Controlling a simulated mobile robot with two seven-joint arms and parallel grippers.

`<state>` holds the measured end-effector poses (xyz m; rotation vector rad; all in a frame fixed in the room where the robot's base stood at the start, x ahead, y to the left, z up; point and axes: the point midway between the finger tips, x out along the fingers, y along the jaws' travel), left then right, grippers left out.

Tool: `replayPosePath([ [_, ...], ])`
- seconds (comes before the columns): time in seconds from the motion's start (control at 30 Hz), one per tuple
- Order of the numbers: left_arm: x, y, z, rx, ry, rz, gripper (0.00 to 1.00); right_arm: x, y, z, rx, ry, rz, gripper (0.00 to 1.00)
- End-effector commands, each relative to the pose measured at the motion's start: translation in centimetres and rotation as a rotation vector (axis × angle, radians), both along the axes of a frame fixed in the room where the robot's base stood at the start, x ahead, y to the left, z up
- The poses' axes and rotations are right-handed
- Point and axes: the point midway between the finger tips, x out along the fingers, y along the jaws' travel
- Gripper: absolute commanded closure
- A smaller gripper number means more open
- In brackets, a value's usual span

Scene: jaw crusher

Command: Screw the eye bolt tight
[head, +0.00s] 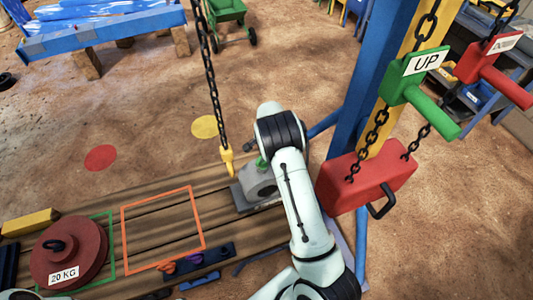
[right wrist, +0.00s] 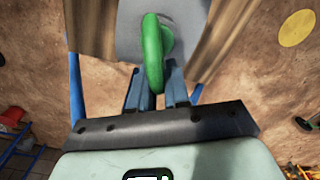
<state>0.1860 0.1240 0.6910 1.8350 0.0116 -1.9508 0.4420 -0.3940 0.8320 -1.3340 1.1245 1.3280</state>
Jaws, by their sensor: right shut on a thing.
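The green eye bolt (right wrist: 153,50) stands on a grey metal part (right wrist: 127,40) in the right wrist view. In the head view only a small green bit of the eye bolt (head: 261,162) shows beside my right arm, above the grey part (head: 258,184). My right gripper (right wrist: 154,78) is shut on the eye bolt, its two blue-grey fingers on either side of the ring's near side. In the head view my arm hides this gripper. How deep the bolt's thread sits is hidden. My left gripper is not in view.
A yellow hook (head: 228,160) hangs on a chain just left of the grey part. A red 20 KG weight (head: 85,248) and an orange frame (head: 124,232) are on the planks.

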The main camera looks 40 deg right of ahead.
Motion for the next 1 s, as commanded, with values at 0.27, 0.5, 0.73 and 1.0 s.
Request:
replayPosePath([
  [0.27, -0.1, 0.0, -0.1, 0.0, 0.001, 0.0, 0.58, -1.0, 0.1, -0.5, 0.004, 0.012, -0.214, 1.0],
  [0.5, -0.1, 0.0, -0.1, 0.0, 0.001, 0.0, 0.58, -1.1, 0.1, -0.5, 0.003, 0.014, -0.24, 1.0],
  [0.73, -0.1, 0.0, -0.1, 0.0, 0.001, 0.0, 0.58, -1.8, 0.4, -0.6, 0.002, 0.015, -0.506, 0.74],
  [1.0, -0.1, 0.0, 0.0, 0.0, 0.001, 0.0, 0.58, -1.5, 0.3, -0.4, 0.002, 0.008, -0.499, 0.54],
])
